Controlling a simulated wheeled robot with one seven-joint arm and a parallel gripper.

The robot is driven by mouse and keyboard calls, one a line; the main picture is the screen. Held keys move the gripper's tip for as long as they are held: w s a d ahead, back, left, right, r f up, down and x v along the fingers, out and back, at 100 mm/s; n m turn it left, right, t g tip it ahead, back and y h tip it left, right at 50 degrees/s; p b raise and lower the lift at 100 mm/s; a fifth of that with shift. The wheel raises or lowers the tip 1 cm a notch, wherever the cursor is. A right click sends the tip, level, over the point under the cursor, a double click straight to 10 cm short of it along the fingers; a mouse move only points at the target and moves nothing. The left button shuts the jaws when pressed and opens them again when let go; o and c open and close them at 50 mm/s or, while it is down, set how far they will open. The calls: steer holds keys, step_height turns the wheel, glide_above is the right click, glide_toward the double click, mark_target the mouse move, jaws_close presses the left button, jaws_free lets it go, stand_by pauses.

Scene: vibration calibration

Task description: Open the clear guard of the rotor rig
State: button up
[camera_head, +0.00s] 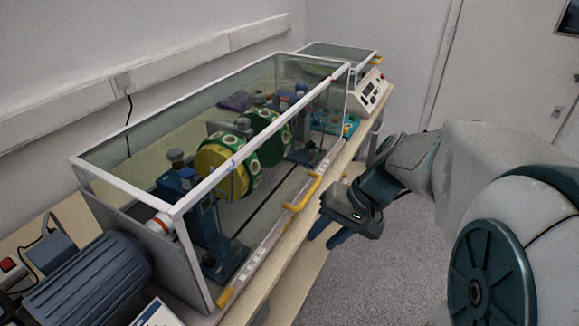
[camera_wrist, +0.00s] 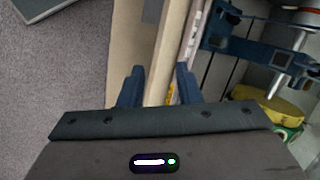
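The clear guard (camera_head: 130,182) is a long glass box with a white frame over the rotor rig, and it looks closed. A yellow handle (camera_head: 303,192) sits on the lower front edge of the guard. Inside are yellow and green rotor discs (camera_head: 222,170) and blue bearing stands (camera_head: 205,225). My gripper (camera_head: 327,235) is in front of the bench edge, to the right of and below the handle, apart from it. In the wrist view my gripper (camera_wrist: 160,78) has its two blue fingers spread, with nothing held. A small yellow patch shows between them, perhaps the handle.
A dark ribbed motor (camera_head: 85,285) stands at the near left end of the bench. A white control box (camera_head: 368,92) stands beyond the guard's far end. The wooden bench edge (camera_head: 285,262) runs along the front. The grey floor (camera_head: 385,275) to the right is clear.

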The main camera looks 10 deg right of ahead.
steer(key=w+d+f+m+t+y+b, duration=0.2)
steer(key=w+d+f+t+y+b, duration=0.15)
steer(key=w+f+y+b, duration=0.35)
steer(key=m+t+b, duration=0.2)
steer(key=t+b, duration=0.1)
steer(key=t, duration=0.2)
glide_toward(312, 193)
steer(key=shift+g, duration=0.25)
steer(key=b+x, duration=0.1)
steer(key=x, duration=0.9)
steer(key=shift+w+a, duration=0.15)
steer(key=shift+w, duration=0.2)
jaws_close()
